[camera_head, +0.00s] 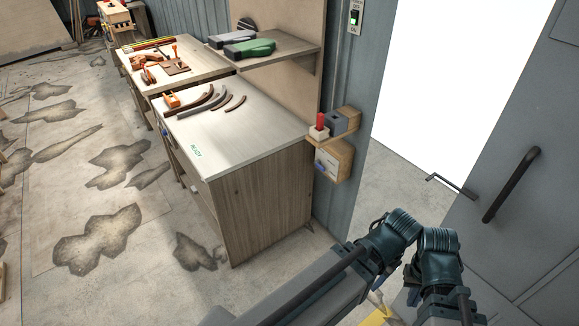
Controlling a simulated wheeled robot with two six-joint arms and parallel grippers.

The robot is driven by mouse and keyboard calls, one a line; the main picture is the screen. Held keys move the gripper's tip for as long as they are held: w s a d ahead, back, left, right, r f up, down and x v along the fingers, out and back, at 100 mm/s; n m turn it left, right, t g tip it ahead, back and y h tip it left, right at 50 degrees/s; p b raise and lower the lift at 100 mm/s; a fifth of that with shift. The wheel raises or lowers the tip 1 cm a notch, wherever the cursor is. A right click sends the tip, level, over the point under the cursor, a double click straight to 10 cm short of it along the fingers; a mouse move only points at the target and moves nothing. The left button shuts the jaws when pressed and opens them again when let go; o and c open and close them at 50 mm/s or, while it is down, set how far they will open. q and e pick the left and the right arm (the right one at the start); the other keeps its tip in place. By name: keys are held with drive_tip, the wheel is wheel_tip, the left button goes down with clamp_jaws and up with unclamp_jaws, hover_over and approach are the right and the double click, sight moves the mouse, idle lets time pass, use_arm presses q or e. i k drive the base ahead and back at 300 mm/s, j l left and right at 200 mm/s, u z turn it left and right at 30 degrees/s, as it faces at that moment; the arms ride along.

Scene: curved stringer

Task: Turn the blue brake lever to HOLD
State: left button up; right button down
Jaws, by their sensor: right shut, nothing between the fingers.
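A small blue lever (320,166) sticks out low on the left side of a wooden box (334,158) fixed to the wall by the doorway. It is too small here for me to read its marks or tell its setting. My right arm comes in at the bottom and bends near the lower middle. My right gripper (379,296) is mostly hidden among the arm links at the bottom, shut and empty, well below the box and apart from the lever. My left gripper is out of view.
A red-handled block (320,127) sits on a bracket above the box. A wooden bench (257,150) with curved pieces stands to the left, below a shelf (290,50). A grey door (530,210) with a dark handle is at right. The floor between is clear.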

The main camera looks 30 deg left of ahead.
sight(317, 163)
drive_tip(key=u, duration=0.9)
drive_tip(key=i+j, duration=0.25)
drive_tip(key=i, duration=0.15)
drive_tip(key=i+j+u, duration=0.1)
drive_tip(key=i, duration=0.25)
drive_tip(key=i+j, duration=0.35)
